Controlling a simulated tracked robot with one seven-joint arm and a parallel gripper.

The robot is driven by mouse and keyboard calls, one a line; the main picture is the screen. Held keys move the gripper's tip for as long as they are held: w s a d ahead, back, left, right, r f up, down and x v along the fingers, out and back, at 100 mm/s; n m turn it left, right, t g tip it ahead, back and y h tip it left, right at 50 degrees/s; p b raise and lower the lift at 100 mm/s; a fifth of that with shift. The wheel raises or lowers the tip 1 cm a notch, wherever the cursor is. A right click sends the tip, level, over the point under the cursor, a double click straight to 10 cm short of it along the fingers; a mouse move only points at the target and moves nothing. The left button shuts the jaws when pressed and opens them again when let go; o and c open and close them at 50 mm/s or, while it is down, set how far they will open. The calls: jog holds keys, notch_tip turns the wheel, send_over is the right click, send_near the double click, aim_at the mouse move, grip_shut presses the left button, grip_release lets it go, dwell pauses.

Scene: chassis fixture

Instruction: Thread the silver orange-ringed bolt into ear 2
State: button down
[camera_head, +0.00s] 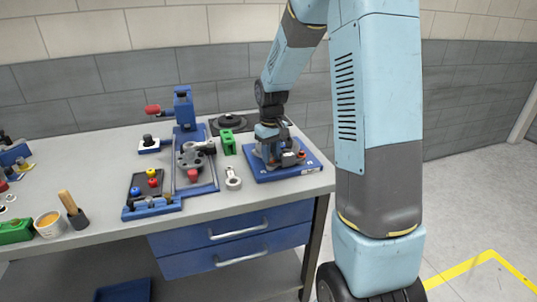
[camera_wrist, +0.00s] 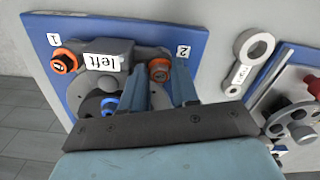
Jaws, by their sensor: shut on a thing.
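A blue base plate (camera_head: 262,177) carries a grey fixture with ears marked 1 and 2. My gripper (camera_wrist: 165,76) is over ear 2, its two fingers closed on either side of an orange-ringed bolt (camera_wrist: 159,67). The bolt is at ear 2; its shank is hidden, so I cannot tell how deep it sits. Another orange-ringed bolt (camera_wrist: 64,62) with a dark centre stands in ear 1. A grey part labelled "left" (camera_wrist: 103,60) spans between the ears. In the head view, my gripper (camera_head: 270,132) is above the fixture and its fingertips are hard to make out.
A pale link labelled "right" (camera_wrist: 252,48) lies beside the plate. A green block (camera_head: 228,143) and a blue vise (camera_head: 184,108) stand to the left. The table's front edge is close.

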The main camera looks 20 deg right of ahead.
jog(key=shift+m, duration=1.7)
jog(key=shift+m, duration=0.4)
jog(key=shift+f+m, duration=0.1)
jog(key=shift+m, duration=1.7)
jog(key=c, duration=0.8)
grip_release()
